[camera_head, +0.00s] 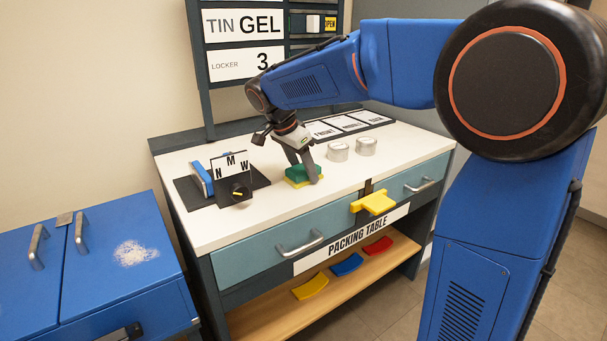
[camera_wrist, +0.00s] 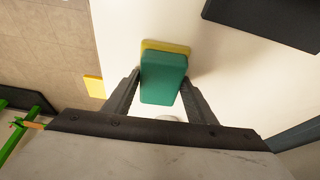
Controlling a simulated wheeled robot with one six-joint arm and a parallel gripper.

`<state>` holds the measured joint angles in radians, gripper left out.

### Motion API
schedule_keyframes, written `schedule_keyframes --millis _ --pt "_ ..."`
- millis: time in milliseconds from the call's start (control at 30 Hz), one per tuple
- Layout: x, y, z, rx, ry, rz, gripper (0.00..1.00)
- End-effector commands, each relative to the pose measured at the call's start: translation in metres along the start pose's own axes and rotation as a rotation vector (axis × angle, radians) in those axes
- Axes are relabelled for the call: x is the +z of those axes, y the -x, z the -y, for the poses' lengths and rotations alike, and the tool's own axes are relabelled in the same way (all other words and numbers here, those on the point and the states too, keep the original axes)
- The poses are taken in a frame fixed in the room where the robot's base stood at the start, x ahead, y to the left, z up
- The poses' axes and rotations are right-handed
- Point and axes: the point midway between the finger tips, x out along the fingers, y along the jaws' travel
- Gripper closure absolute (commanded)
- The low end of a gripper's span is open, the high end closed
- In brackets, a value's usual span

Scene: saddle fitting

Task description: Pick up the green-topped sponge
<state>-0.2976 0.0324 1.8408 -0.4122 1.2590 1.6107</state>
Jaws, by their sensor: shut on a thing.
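The green-topped sponge (camera_head: 298,177) is on the white top of the packing table, with its yellow base showing under the green. My gripper (camera_head: 305,173) reaches down from above and is shut on it. In the wrist view the sponge (camera_wrist: 163,78) sits between the two fingers (camera_wrist: 160,92), one on each long side, with the yellow layer peeking out at the far end. In the head view one finger hides part of its right side. I cannot tell whether its underside touches the tabletop.
A dial stand (camera_head: 235,190) marked N, M, W is left of the sponge. Two round tins (camera_head: 338,152) stand to the right, with label cards (camera_head: 348,123) behind. A yellow saddle piece (camera_head: 373,203) juts from the front edge. The tabletop (camera_head: 225,228) front left is clear.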

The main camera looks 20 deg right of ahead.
Motion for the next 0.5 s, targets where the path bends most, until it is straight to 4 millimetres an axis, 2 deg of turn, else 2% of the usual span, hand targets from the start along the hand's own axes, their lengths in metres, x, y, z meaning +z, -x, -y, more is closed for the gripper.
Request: schedule_keyframes --millis 167,267,500 --pt "-0.001 0.003 0.0 0.0 0.0 0.0 0.72" --pt "-0.005 0.012 0.001 -0.002 -0.001 0.0 0.72" --pt "-0.021 0.052 0.0 -0.003 -0.002 0.0 0.72"
